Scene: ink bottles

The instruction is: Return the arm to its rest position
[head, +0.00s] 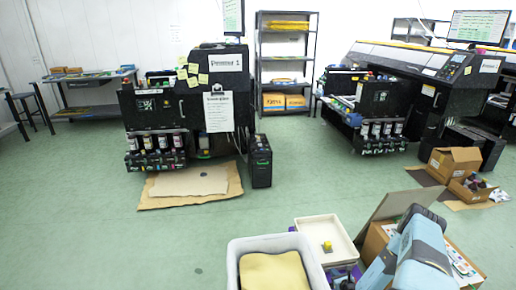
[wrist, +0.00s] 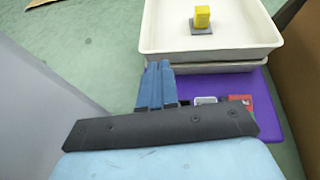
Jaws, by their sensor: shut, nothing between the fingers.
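My gripper (wrist: 157,68) shows in the wrist view as two blue fingers side by side, closed together with nothing between them. It is in front of a white tray (wrist: 165,42) and above a purple surface (wrist: 262,88). My light-blue and dark arm (head: 420,250) is at the lower right in the head view, folded low over the boxes. In the head view I cannot clearly make out the fingertips.
The white tray (head: 343,236) holds a yellow block (head: 327,246). A pale bin (head: 236,262) with a tan sheet is left of it. A cardboard box (head: 374,243) stands at right, close to my arm. Printers (head: 215,100) stand farther back. The green floor (head: 120,245) at left is clear.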

